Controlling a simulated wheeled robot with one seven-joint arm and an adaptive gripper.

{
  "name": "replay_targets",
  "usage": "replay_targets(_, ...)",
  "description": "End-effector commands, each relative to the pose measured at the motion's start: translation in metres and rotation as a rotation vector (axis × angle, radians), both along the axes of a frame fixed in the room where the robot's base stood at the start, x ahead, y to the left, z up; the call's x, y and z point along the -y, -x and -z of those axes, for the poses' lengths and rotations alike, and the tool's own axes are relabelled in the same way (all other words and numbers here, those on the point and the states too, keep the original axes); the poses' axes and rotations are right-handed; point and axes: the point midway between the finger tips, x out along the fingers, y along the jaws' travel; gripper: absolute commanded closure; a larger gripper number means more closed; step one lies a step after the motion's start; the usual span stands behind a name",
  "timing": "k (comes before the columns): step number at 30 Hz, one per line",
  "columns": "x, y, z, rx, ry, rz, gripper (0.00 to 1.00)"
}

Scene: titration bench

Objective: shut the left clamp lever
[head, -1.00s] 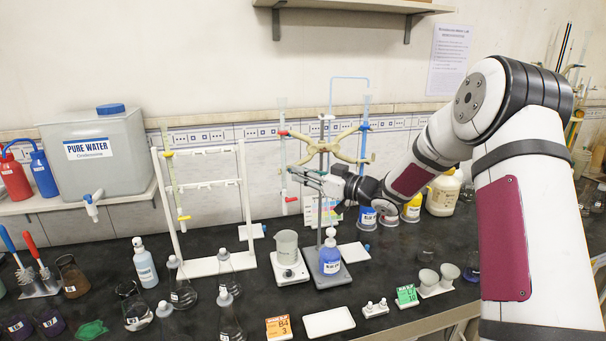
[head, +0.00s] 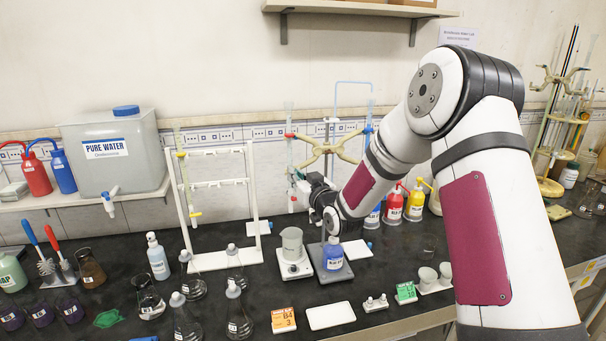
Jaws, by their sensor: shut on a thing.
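The yellowish double burette clamp (head: 326,150) sits on a rod stand (head: 338,278) in the head view. A small red piece, apparently the left clamp lever (head: 289,135), is at its left end beside the clear left burette (head: 291,115). Whether that lever is open or shut is too small to tell. A blue piece (head: 368,130) marks the right end.
A white rack (head: 222,262) is at left, reagent bottles (head: 394,205) at right. Flasks crowd the front left.

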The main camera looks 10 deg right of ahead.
Motion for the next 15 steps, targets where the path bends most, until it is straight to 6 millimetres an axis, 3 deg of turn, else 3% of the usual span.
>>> replay_targets(15, -0.029, -0.017, 0.0, 0.006, 0.0, 0.419, 1.0)
